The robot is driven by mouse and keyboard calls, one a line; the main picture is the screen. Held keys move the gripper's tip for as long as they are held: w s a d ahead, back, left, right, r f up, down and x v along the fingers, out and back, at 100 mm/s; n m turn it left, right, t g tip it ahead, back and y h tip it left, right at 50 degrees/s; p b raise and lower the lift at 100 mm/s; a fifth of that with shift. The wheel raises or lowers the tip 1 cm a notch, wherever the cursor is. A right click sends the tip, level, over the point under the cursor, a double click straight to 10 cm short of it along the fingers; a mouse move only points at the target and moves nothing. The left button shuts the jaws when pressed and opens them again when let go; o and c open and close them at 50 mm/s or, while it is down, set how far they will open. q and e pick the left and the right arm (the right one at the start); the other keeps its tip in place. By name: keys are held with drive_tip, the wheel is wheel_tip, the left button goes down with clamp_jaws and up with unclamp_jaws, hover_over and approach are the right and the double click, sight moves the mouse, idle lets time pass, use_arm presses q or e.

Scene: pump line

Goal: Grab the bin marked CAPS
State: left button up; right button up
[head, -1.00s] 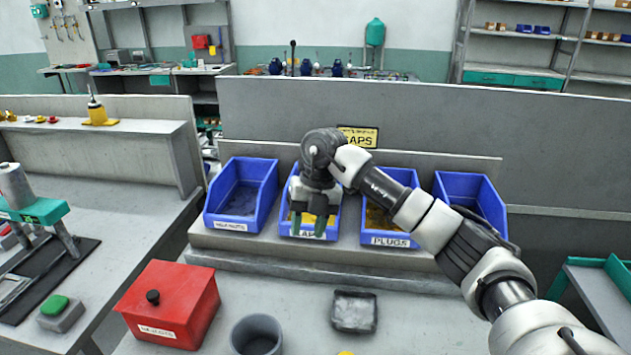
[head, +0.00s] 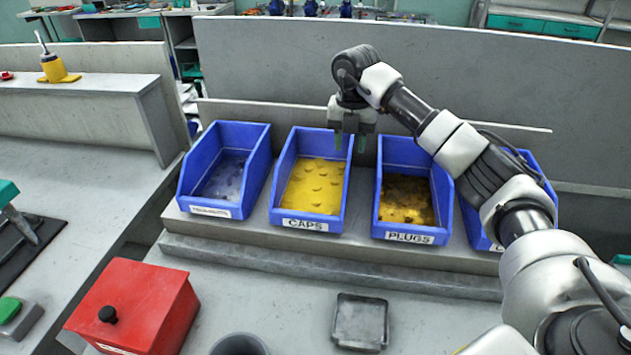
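The blue bin labelled CAPS (head: 304,224) stands on the grey ledge, second from the left, with yellow caps (head: 315,187) inside. My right gripper (head: 351,143) hangs above the back right of this bin, near the gap to the PLUGS bin (head: 409,237). Its two green-tipped fingers point down and stand apart with nothing between them. I cannot tell exactly how high they are above the rims. My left gripper is not in view.
A blue bin (head: 212,209) stands left of CAPS. Another blue bin (head: 471,222), right of PLUGS, is partly hidden by my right arm. In front are a red box (head: 135,309), a grey cup (head: 240,346) and a small grey tray (head: 360,322). A grey panel rises behind.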

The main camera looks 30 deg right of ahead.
sight(348, 160)
wheel_tip(348, 160, down, 3)
drive_tip(key=shift+w+r, duration=0.1)
drive_tip(key=shift+r, duration=0.1)
drive_tip(key=f, duration=0.1)
drive_tip(key=f+p, duration=0.1)
drive_tip(key=f, duration=0.1)
drive_tip(key=shift+s+a+f+p, duration=0.1)
drive_tip(key=shift+s+f+p, duration=0.15)
drive_tip(key=shift+s+p, duration=0.05)
drive_tip(key=shift+f, duration=0.55)
clamp_jaws()
drive_tip(key=shift+w+r, duration=0.1)
idle(0.5)
